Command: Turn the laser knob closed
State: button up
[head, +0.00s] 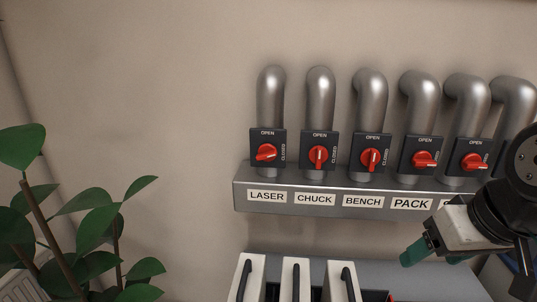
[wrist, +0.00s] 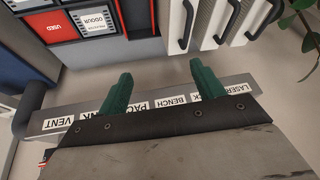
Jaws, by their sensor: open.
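The red laser knob (head: 266,153) sits on a dark plate marked OPEN at the top and CLOSED on the right side, above the LASER label (head: 267,196). Its handle lies nearly level, tilted slightly up to the right. My gripper (head: 432,254) is at the lower right, below the label rail and well right of the laser knob, touching no knob. In the wrist view my gripper (wrist: 161,78) has its two green fingers wide apart with nothing between them. The LASER label (wrist: 236,90) shows there upside down beyond the right finger; the laser knob does not show.
Several similar red knobs stand in a row, including chuck (head: 318,157), bench (head: 372,158) and pack (head: 424,160). The metal label rail (head: 300,210) juts out below them. A plant (head: 95,225) stands at left. White handled panels (head: 297,280) are below. Wall left of the laser pipe is clear.

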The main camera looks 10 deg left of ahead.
jog(key=w+a+r+n+t+y, duration=0.1)
jog(key=w+a+r+t+y, duration=0.15)
jog(key=w+a, duration=0.55)
jog(key=w+a+r+n+t+y, duration=0.2)
jog(key=w+a+t, duration=0.3)
jog(key=a, duration=0.6)
jog(key=m+t+h, duration=0.1)
jog(key=t+h, duration=0.5)
send_near(265, 155)
jog(key=w, duration=0.9)
jog(key=shift+a+f, duration=0.15)
jog(key=c, duration=1)
